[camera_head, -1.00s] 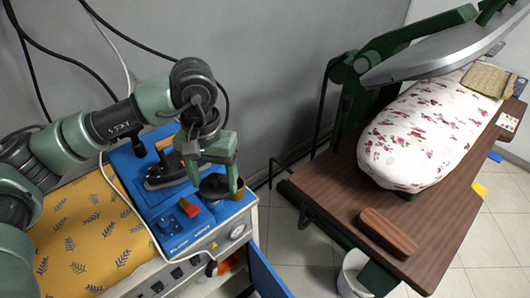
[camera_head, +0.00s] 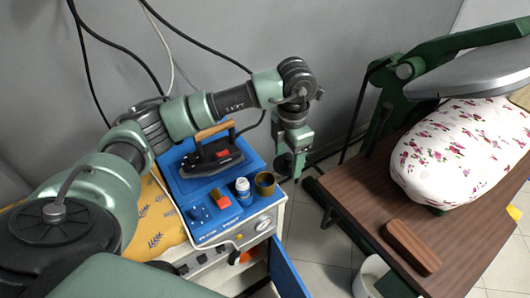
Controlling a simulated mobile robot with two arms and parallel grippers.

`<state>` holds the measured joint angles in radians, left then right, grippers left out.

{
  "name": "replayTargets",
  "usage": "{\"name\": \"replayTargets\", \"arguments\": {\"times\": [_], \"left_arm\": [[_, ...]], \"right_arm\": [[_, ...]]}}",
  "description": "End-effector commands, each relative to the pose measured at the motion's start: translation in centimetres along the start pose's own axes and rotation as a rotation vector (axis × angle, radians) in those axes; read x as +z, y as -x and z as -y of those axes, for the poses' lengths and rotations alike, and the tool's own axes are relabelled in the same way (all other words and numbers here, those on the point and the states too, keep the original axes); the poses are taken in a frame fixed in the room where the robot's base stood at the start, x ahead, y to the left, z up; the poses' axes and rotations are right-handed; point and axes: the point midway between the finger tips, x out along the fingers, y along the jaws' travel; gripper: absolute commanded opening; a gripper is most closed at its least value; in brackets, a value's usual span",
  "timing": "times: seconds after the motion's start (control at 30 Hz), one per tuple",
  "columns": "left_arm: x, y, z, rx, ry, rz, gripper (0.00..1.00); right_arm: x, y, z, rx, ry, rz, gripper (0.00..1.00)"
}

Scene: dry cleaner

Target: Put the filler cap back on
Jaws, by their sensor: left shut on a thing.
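My left gripper (camera_head: 296,172) points down beside the right edge of the blue top of the boiler (camera_head: 208,238). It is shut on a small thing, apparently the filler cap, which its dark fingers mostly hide. A short white fitting (camera_head: 242,189) stands upright on the blue top, left of the gripper and apart from it. I cannot tell whether it is the filler neck. A brass-coloured open cup (camera_head: 264,184) stands between the white fitting and the gripper. My right gripper is not in view.
An iron (camera_head: 212,160) with a wooden handle rests at the back of the blue top. A red switch (camera_head: 221,202) and a dark knob (camera_head: 199,213) sit in front. The pressing table (camera_head: 350,205) with a wooden block (camera_head: 412,246) is at the right.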

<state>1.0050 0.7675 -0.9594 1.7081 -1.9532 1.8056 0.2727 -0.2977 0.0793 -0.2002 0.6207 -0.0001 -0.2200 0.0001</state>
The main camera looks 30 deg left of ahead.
Motion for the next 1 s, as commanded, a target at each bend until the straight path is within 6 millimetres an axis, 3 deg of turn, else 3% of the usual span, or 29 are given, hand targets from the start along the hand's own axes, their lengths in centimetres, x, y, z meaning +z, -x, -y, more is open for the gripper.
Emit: {"name": "replayTargets", "arguments": {"times": [0.4, 0.6, 0.8, 1.0], "left_arm": [[-1.1, -2.7, -4.3, 0.0, 1.284, -0.01, 0.26], [-2.0, -4.0, -6.2, 0.001, 1.834, -0.013, 0.26], [-2.7, -4.9, -7.3, 0.002, 2.162, -0.013, 0.26], [-2.8, -5.4, -7.5, 0.0, 2.255, -0.012, 0.26]], "right_arm": [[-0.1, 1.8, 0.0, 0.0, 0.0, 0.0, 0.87], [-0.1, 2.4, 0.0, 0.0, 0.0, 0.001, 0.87], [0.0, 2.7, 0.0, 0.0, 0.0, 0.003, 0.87], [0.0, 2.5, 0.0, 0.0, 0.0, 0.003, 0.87]]}}
